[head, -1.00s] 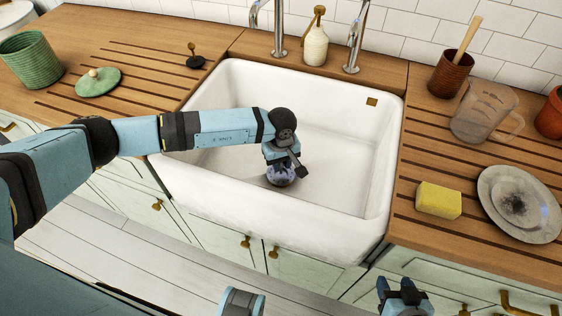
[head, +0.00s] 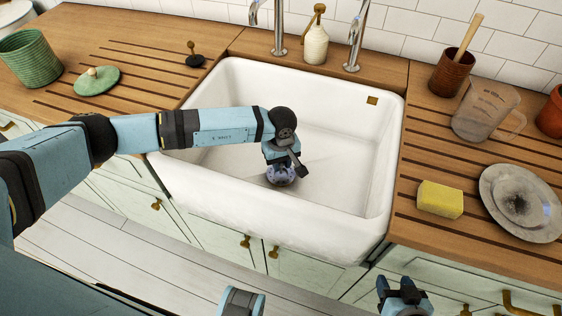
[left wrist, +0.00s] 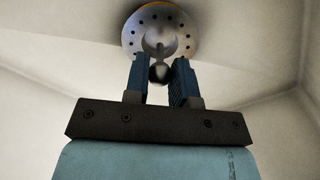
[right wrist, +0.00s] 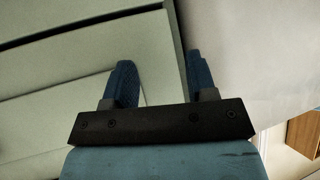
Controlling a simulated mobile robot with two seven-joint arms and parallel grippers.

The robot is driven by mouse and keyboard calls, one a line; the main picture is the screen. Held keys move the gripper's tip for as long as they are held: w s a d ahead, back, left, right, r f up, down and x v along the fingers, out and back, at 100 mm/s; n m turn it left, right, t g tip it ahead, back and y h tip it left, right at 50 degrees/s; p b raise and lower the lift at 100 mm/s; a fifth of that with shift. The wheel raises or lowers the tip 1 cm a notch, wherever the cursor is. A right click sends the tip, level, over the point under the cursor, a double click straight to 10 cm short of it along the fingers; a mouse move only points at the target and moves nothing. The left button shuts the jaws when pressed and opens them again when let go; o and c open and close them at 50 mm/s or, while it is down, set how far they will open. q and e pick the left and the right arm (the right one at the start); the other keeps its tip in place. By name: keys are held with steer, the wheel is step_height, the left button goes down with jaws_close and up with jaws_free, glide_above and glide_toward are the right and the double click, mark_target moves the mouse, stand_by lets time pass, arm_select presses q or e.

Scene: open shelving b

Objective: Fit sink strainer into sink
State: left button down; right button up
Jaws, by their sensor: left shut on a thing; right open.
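The sink strainer (head: 281,177) is a round metal disc with small holes, low over the floor of the white sink (head: 345,185). In the left wrist view the strainer (left wrist: 150,22) shows its holed rim and a central knob. My left gripper (left wrist: 160,68) is shut on that knob; in the head view my left gripper (head: 281,159) is inside the basin. A thin yellow-orange edge shows past the strainer's rim; the drain is otherwise hidden. I cannot tell whether the strainer is seated. My right gripper (head: 403,287) is open and empty in front of the cabinets.
A yellow sponge (head: 439,199), a grey plate (head: 520,203) and a clear jug (head: 483,112) stand on the right counter. Taps and a soap bottle (head: 315,45) stand behind. The basin's right side is free.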

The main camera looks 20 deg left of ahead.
stand_by(0.7)
arm_select(q)
steer(key=shift+f+b, duration=0.4)
steer(key=shift+b, duration=0.15)
steer(key=shift+f+b, duration=0.35)
steer(key=shift+b, duration=0.1)
stand_by(0.5)
steer(key=shift+c, duration=1.6)
jaws_free()
